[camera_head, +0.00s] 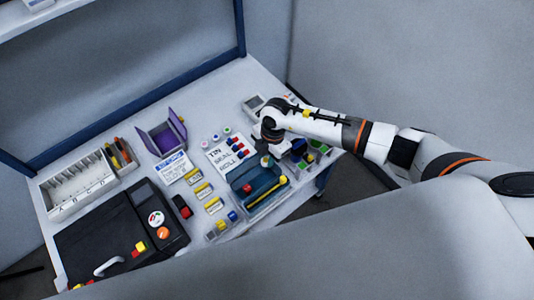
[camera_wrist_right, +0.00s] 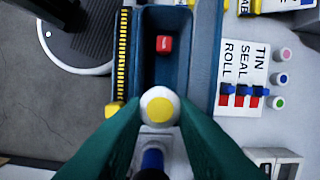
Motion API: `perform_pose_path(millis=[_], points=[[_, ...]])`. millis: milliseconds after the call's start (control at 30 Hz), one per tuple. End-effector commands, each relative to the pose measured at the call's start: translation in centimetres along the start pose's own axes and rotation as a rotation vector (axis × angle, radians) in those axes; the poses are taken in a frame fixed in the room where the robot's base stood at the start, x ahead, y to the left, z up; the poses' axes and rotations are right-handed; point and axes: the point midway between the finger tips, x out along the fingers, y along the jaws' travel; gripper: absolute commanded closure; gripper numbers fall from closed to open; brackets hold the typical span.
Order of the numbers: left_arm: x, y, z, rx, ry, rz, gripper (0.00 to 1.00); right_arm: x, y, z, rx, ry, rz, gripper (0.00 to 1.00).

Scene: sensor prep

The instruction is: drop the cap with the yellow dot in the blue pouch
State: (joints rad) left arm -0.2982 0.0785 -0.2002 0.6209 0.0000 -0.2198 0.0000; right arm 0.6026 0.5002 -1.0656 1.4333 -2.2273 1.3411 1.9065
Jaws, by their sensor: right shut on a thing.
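The cap with the yellow dot (camera_wrist_right: 160,107) is a round white cap held between the green fingertips of my right gripper (camera_wrist_right: 158,112). In the right wrist view it overlaps the near end of the blue pouch (camera_wrist_right: 207,50); its height above the pouch is hard to tell. The pouch lies open, with a small red block (camera_wrist_right: 164,43) inside. In the head view the pouch (camera_head: 245,184) lies on the table just below my right gripper (camera_head: 266,159), and the cap is too small to make out. My left gripper is out of view.
Several caps stand beside the TIN SEAL ROLL card (camera_wrist_right: 240,63), including one with a pink dot (camera_wrist_right: 286,54). A yellow-and-black strip (camera_wrist_right: 122,60) runs along the pouch. A purple holder (camera_head: 158,140), a black case (camera_head: 100,240) and a white divided rack (camera_head: 75,190) stand left.

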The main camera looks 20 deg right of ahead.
Motion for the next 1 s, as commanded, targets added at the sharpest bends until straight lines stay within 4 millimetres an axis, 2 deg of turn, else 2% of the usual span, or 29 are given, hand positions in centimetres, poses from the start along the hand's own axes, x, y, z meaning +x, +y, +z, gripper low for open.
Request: perform_pose_path(millis=[267,800,1000], points=[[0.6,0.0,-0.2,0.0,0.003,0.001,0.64,0.8,-0.1,-0.1,0.073,0.001,-0.009,0.95],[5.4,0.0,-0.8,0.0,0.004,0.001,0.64,5.8,-0.1,-0.8,0.07,0.001,-0.01,0.95],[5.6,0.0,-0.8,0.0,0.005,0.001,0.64,6.0,-0.1,-0.9,0.069,0.001,-0.01,0.95]])
